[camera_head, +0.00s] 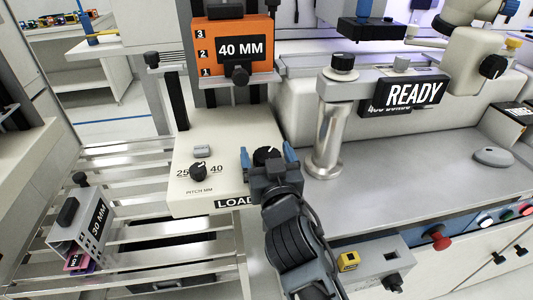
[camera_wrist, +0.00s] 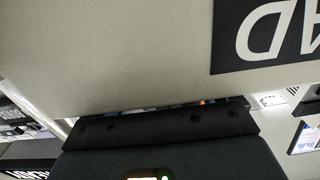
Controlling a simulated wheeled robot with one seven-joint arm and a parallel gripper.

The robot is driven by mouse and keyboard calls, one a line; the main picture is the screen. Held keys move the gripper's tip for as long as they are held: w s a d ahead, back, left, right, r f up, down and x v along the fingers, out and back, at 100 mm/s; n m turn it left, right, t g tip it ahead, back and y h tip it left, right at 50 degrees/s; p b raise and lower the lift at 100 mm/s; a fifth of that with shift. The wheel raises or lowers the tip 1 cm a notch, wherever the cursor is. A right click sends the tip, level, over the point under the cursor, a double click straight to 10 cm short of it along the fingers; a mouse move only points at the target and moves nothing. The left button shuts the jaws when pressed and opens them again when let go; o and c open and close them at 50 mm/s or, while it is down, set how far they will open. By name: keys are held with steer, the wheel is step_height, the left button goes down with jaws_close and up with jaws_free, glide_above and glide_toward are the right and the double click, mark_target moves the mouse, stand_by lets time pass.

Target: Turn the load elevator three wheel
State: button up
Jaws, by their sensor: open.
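The load elevator (camera_head: 205,150) is a cream housing with a black "LOAD" label, cut off by my arm, on its front; its front face and label (camera_wrist: 265,35) fill the top of the wrist view. A black wheel with a white pointer line (camera_head: 266,156) shows at the right of its top. My gripper (camera_head: 268,160) is open, its blue fingers on the left and right of this wheel. Whether they touch it cannot be told. My gripper's body hides the wheel's lower part and any marks there. The wrist view does not show the fingertips.
An orange magazine (camera_head: 234,48) reading "40 MM" stands behind. A metal post (camera_head: 327,140) with a "READY" sign (camera_head: 413,93) stands right. A "30 MM" magazine (camera_head: 82,228) lies on the slatted rack.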

steer(key=shift+w, duration=0.1)
steer(key=shift+c, duration=0.5)
steer(key=c, duration=0.9)
steer(key=shift+o, duration=0.2)
steer(key=shift+f+b, duration=0.15)
steer(key=shift+b, duration=0.3)
steer(key=shift+a+f+h+b, duration=0.2)
steer(key=shift+h+b, duration=0.1)
steer(key=shift+b, duration=0.85)
steer(key=m+h+b, duration=0.2)
steer(key=b, duration=0.3)
steer(key=shift+d+t+h+b, duration=0.1)
steer(key=shift+t+h+b, duration=0.2)
steer(key=shift+b, duration=0.05)
steer(key=shift+h+b, duration=0.3)
steer(key=shift+b, duration=0.25)
steer(key=m+h+b, duration=0.2)
steer(key=h+b, duration=0.1)
steer(key=b, duration=0.1)
steer(key=shift+r+m, duration=0.1)
steer(key=shift+m, duration=0.2)
steer(key=shift+d+r+m+h+b, duration=0.1)
steer(key=shift+r+m+h+b, duration=0.1)
steer(key=shift+m+h+b, duration=0.45)
